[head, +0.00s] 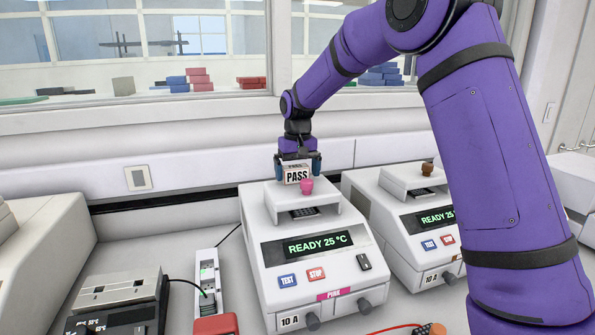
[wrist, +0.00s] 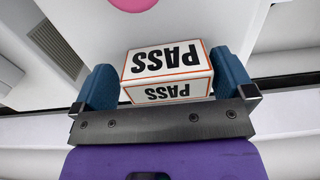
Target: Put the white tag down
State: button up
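The white tag (head: 297,174) is a small block with an orange border and the word PASS on its faces. It also shows in the wrist view (wrist: 168,68). My gripper (head: 299,167) points down, with its blue fingers on both sides of the tag and against its ends. The tag is over the lid of the thermal cycler labelled PINK (head: 260,255), just behind the lid's pink knob (head: 306,186). I cannot tell whether the tag's underside touches the lid. The cycler's screen reads READY 25 °C.
A second cycler with a brown knob (head: 428,169) stands to the right, its screen partly behind my arm. A power strip (head: 208,282), a red block (head: 216,325) and a grey-black device (head: 118,300) are at the left. The bench behind the power strip is clear.

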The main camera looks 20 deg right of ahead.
aim_at(298, 166)
notch_tip(298, 166, up, 12)
jog(key=s+d+r+t, duration=0.15)
jog(key=s+r, duration=0.35)
jog(key=s, duration=0.6)
jog(key=s+d+f+t, duration=0.1)
jog(key=s+f, duration=0.1)
jog(key=s, duration=0.8)
jog(key=s+d+f+t, duration=0.1)
jog(key=s+d+f, duration=0.1)
jog(key=s, duration=0.8)
jog(key=s+d+f+t, duration=0.2)
jog(key=s, duration=0.8)
jog(key=shift+s+f, duration=0.25)
jog(key=shift+f, duration=0.05)
